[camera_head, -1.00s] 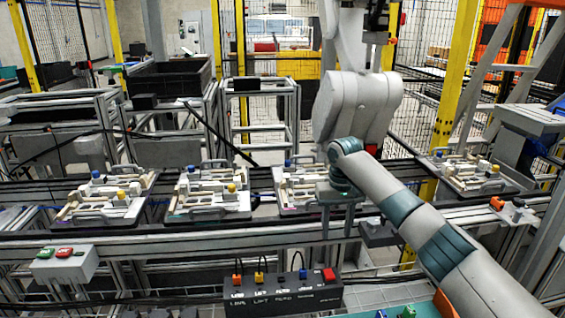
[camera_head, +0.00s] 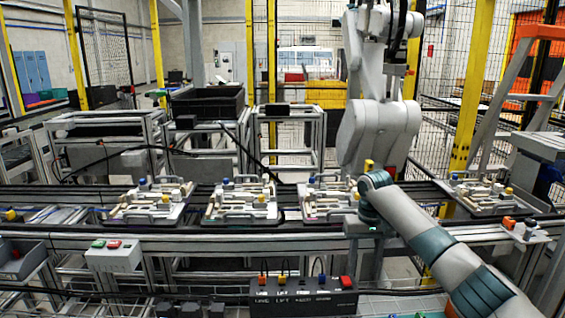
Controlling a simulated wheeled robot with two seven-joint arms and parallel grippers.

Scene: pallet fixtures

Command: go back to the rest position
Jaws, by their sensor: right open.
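My right arm comes in from the lower right, and my right gripper (camera_head: 363,228) points down at the conveyor's near edge. It is beside the right end of the third pallet fixture (camera_head: 322,217). Its jaws are open; the fingertips are too small to make out clearly, and I see nothing held in them. My left arm and gripper are not in view.
More pallet fixtures with blue and yellow knobs stand on the conveyor, at the left (camera_head: 150,218), middle (camera_head: 240,218) and far right (camera_head: 488,208). A large grey robot arm (camera_head: 375,130) stands behind my gripper. A labelled button box (camera_head: 303,298) is in front.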

